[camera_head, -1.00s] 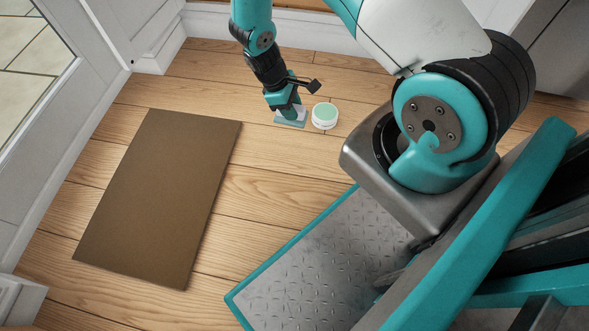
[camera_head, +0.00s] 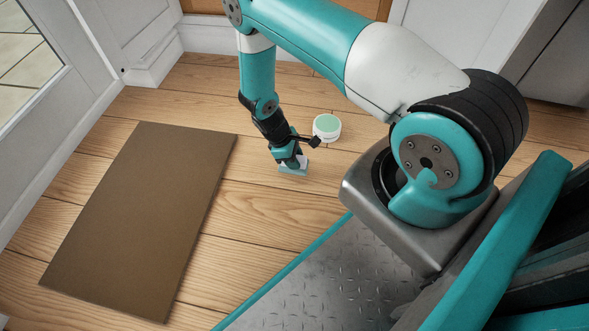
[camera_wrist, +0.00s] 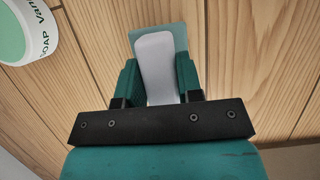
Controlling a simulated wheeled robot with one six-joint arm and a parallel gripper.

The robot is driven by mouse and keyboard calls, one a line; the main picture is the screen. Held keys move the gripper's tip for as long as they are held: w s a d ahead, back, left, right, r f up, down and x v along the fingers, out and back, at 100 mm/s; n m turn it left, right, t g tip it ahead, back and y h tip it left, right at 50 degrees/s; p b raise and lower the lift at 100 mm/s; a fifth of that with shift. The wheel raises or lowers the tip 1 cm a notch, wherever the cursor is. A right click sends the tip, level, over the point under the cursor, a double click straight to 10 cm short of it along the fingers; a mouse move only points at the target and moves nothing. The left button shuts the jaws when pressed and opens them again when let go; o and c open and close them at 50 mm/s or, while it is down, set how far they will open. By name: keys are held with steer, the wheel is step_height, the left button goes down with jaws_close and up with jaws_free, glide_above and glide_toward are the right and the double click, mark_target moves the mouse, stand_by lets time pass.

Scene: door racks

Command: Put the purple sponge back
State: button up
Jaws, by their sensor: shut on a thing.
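My gripper (camera_head: 291,162) points down, low over the wooden floor. In the wrist view, my gripper (camera_wrist: 158,75) is shut on a pale lavender-grey piece (camera_wrist: 158,65) with a flat teal slab (camera_wrist: 172,30) at its far side. The teal slab also shows in the head view (camera_head: 293,171), below my fingers. The lavender tint is faint, and no strongly purple sponge shows; I cannot tell surely that the held piece is the purple sponge. I also cannot tell whether the slab touches the floor.
A brown mat (camera_head: 140,220) lies to the left. White door frames (camera_head: 150,45) stand behind; bare floor lies between.

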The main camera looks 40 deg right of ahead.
steer(key=shift+f+b, duration=1.1)
steer(key=shift+f, duration=0.9)
steer(key=shift+f, duration=0.2)
steer(key=o, duration=0.9)
steer(key=shift+o, duration=0.2)
